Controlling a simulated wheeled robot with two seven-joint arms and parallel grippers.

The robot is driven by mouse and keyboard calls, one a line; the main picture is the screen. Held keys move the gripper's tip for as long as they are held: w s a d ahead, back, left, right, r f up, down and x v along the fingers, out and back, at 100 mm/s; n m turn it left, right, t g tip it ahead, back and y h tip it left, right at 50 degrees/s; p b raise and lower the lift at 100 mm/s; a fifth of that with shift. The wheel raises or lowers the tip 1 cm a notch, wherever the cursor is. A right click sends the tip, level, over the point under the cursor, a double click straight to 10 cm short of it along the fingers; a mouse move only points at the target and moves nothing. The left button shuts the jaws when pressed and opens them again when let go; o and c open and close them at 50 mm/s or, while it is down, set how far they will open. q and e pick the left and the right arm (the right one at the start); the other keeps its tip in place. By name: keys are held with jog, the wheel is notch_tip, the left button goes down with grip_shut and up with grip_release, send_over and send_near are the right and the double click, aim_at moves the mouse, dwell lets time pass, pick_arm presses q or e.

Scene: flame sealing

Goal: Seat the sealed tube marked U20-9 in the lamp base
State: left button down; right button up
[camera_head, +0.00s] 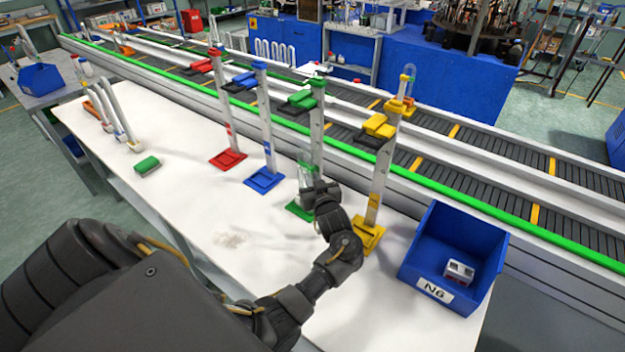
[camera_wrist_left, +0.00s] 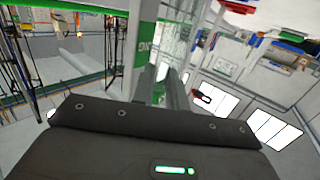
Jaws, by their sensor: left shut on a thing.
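My left gripper (camera_head: 318,190) is low beside the green stand (camera_head: 318,130) and is shut on a clear glass tube (camera_head: 305,168). The tube is roughly upright, just left of the green post and above its green foot. In the left wrist view the fingers (camera_wrist_left: 176,95) close on the clear tube (camera_wrist_left: 183,40), next to the white post with a green label (camera_wrist_left: 145,45). No U20-9 mark is readable. I cannot tell which part is the lamp base, or whether the tube touches the green foot. My right gripper is not in view.
A yellow stand (camera_head: 378,180) with a glass piece on top is close to the right. Blue (camera_head: 267,130) and red (camera_head: 226,110) stands are to the left. A blue bin labelled N6 (camera_head: 420,240) holds a small white-and-red object. The table's front left is mostly clear.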

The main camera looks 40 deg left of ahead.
pick_arm(q)
jog(key=shift+f+b, duration=0.5)
jog(key=shift+f, duration=0.3)
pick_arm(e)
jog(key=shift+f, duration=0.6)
pick_arm(q)
jog(key=c, duration=1.3)
grip_release()
